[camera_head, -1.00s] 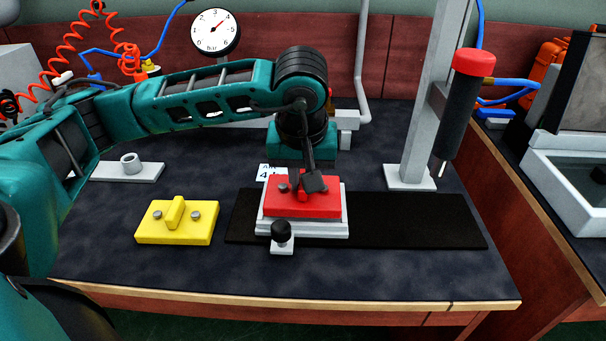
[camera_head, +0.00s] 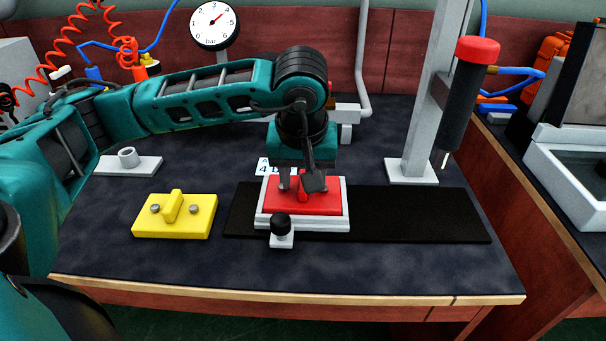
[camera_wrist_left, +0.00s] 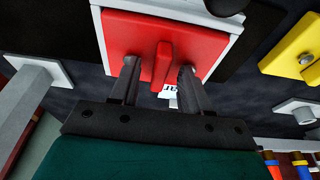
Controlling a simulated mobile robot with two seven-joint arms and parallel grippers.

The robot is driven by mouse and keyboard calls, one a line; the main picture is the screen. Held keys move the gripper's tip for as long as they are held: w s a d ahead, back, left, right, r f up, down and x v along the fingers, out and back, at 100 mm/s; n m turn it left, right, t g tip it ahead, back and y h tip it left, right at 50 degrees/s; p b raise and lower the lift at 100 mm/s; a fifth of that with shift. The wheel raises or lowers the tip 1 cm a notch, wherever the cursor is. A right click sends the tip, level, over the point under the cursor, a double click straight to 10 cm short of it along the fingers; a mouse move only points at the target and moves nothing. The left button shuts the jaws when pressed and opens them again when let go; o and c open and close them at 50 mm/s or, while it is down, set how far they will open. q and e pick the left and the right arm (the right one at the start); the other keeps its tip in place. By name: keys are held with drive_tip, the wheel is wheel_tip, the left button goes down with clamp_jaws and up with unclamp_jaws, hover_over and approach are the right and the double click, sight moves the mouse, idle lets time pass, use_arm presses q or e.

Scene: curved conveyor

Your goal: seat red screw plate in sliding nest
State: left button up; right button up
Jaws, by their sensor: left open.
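The red screw plate (camera_head: 327,204) lies flat in the white sliding nest (camera_head: 262,223), and the pale rim shows around it. In the left wrist view the red plate (camera_wrist_left: 123,45) fills most of the nest (camera_wrist_left: 220,47), with its raised grip bar in the middle. My left gripper (camera_head: 302,186) is over the plate, pointing down. In the left wrist view its open fingers (camera_wrist_left: 158,75) stand on either side of the grip bar, with a gap to each side. The fingers partly hide the plate's screws.
The nest sits on a black track (camera_head: 420,214) that runs clear to the right. A black-knobbed pin (camera_head: 281,227) stands at the nest's front. A yellow plate (camera_head: 180,225) lies to the left. A post (camera_head: 415,130) with a red-capped tool (camera_head: 468,95) stands behind right.

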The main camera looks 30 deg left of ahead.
sight(302, 207)
drive_tip(key=shift+a+r, duration=0.1)
use_arm(q)
drive_tip(key=shift+r, duration=0.55)
drive_tip(key=p+v, duration=0.3)
drive_tip(key=v, duration=0.9)
use_arm(e)
wheel_tip(302, 207, up, 3)
use_arm(q)
drive_tip(key=shift+f, duration=0.1)
